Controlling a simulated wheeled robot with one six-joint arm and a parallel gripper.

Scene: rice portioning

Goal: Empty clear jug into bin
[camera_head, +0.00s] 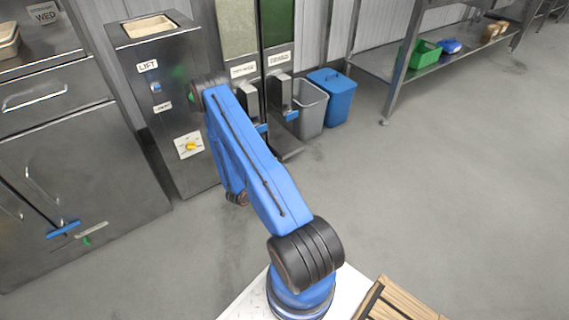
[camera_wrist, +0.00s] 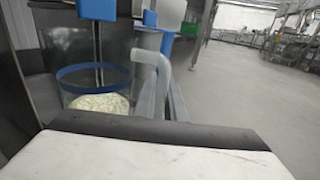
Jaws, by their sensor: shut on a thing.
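The clear jug (camera_wrist: 119,82) shows in the wrist view at the left, upright, with a blue band around it. White grains, like rice, lie in its bottom. Its pale handle (camera_wrist: 158,70) stands on its right side, and the lower end runs down behind the dark edge of my gripper (camera_wrist: 155,128). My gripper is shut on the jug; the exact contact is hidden. In the head view my arm hides the gripper and the jug. A grey open bin (camera_head: 311,108) stands on the floor right of the dispensers, beside a blue lidded bin (camera_head: 333,97).
Two tall dispensers (camera_head: 259,70) with blue levers stand behind my arm. A steel LIFT cabinet (camera_head: 155,90) and a steel counter (camera_head: 50,165) stand to the left. A steel shelf (camera_head: 385,65) holds a green crate (camera_head: 424,54). The floor at the right is clear.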

